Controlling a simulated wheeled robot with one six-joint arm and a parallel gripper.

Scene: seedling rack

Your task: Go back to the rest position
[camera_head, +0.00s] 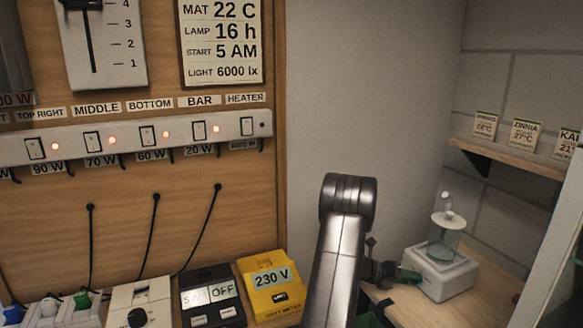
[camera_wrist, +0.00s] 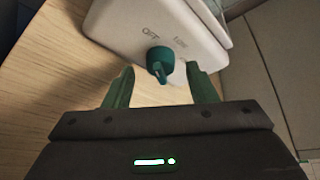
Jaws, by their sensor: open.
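My gripper (camera_wrist: 162,78) is open in the wrist view, with one green finger on each side of a teal knob (camera_wrist: 159,62). The knob sits on the front of a white device (camera_wrist: 130,22) with "OFF" printed beside it. I cannot tell whether the fingers touch the knob, but gaps show on both sides. In the head view my gripper (camera_head: 392,273) is small and dark, at the left front of the white device (camera_head: 445,277). My arm link covers part of the view there.
The device stands on a wooden bench (camera_head: 485,300) in the corner, with a clear vessel on top. A shelf (camera_head: 510,157) with seed packets is above right. A wooden panel holds a switch strip (camera_head: 120,142). A yellow 230 V meter (camera_head: 270,300) stands left of my arm.

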